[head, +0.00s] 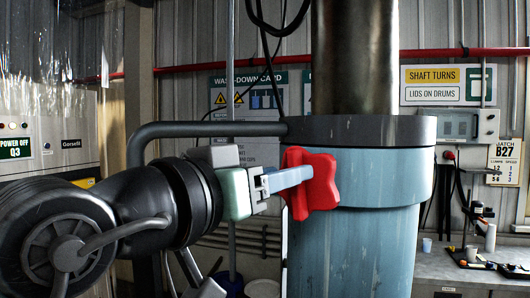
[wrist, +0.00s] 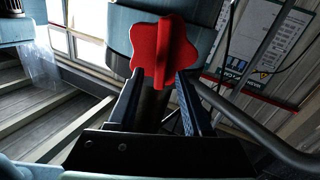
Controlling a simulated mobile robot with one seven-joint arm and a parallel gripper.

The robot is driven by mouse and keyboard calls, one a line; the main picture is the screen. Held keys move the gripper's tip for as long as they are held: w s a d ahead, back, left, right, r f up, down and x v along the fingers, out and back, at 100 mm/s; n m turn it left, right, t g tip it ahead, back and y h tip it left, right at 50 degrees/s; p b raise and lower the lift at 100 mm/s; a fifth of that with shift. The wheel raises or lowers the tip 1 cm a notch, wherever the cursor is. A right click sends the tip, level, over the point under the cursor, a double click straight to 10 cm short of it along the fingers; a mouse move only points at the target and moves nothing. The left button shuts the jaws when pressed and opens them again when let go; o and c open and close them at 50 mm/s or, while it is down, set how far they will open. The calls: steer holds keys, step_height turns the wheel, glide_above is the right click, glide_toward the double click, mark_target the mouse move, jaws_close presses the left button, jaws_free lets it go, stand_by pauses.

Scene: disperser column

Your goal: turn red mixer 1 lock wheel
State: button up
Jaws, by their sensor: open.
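The red lock wheel (head: 318,183) is a lobed knob on the front of the blue column collar (head: 384,178) in the head view. It also shows at the top middle of the wrist view (wrist: 150,48), with a raised bar across its face. My gripper (head: 305,176) reaches in from the left, its fingers at the wheel's left edge and partly over its face. In the wrist view the two fingers (wrist: 158,82) are apart, one toward each lower side of the wheel. I cannot tell whether either finger touches it.
A dark bent pipe (head: 200,130) runs to the collar above my gripper. A steel shaft (head: 354,60) rises above the collar. A bench (head: 465,270) with small tools stands at the right. A control panel (head: 20,145) reading "POWER OFF Q3" is at the left.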

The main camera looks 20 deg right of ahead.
steer(key=shift+x, duration=0.9)
steer(key=shift+a, duration=0.1)
steer(key=shift+c, duration=0.3)
jaws_close()
